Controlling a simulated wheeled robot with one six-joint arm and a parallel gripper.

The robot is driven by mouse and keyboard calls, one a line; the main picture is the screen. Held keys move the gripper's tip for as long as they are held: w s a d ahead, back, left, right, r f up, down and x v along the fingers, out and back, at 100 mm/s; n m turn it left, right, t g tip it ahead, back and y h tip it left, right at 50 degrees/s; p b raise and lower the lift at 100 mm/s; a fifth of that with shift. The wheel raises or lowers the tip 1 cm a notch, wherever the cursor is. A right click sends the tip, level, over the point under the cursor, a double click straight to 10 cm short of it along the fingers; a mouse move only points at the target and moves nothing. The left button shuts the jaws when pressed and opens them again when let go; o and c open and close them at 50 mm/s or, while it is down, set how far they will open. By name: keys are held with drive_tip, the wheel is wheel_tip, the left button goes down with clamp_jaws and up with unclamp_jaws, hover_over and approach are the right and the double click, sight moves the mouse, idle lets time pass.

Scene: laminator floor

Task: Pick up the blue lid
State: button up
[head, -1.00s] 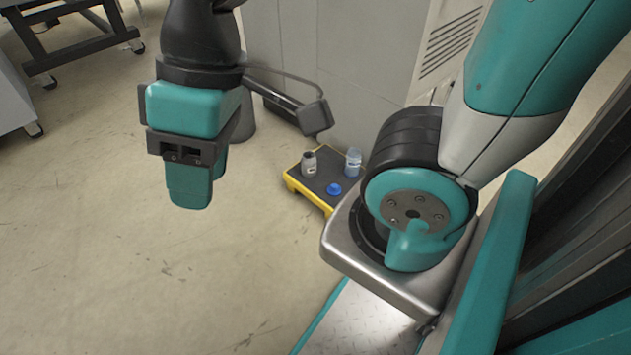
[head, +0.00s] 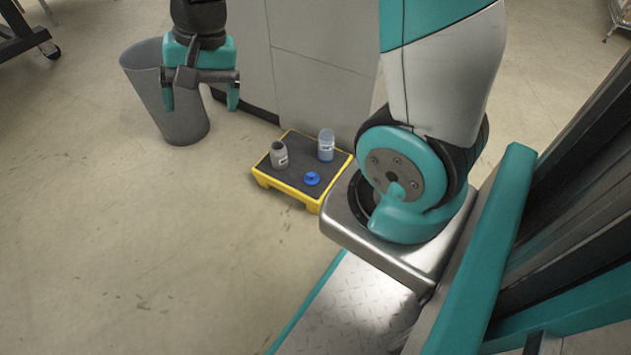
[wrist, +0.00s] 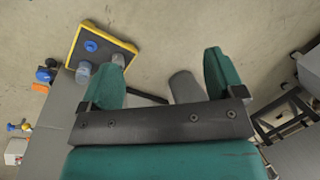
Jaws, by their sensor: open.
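The blue lid (head: 312,178) lies on the dark top of a low yellow-edged platform (head: 262,180), near its front edge. In the wrist view the lid (wrist: 91,46) is at the upper left, on the same platform (wrist: 73,36). My gripper (head: 201,98) is open and empty, up and to the left of the platform in the head view, well apart from the lid. In the wrist view its two teal fingers (wrist: 163,82) are spread wide with nothing between them.
A grey container (head: 279,155) and a clear bluish container (head: 326,146) stand on the platform behind the lid. A grey bin (head: 160,95) stands at the left. Grey cabinets (head: 318,62) rise behind. The floor (head: 130,230) in front and left is clear.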

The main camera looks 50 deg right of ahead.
drive_tip(key=w+d+f+m+h+b, duration=0.15)
drive_tip(key=w+d+f+m, duration=0.25)
drive_tip(key=d+f+m, duration=0.75)
drive_tip(key=m+g+h+b, duration=0.1)
drive_tip(key=m+b, duration=0.9)
drive_tip(key=b, duration=0.1)
hover_over(313, 174)
drive_tip(key=f, duration=3)
drive_tip(key=shift+w+d+f, duration=0.2)
drive_tip(key=shift+d+f, duration=0.05)
drive_tip(key=f+b, duration=0.1)
drive_tip(key=f, duration=0.1)
drive_tip(key=f+b, duration=0.4)
drive_tip(key=shift+s+a, duration=0.25)
drive_tip(key=shift+r, duration=0.15)
drive_tip(key=c, duration=1)
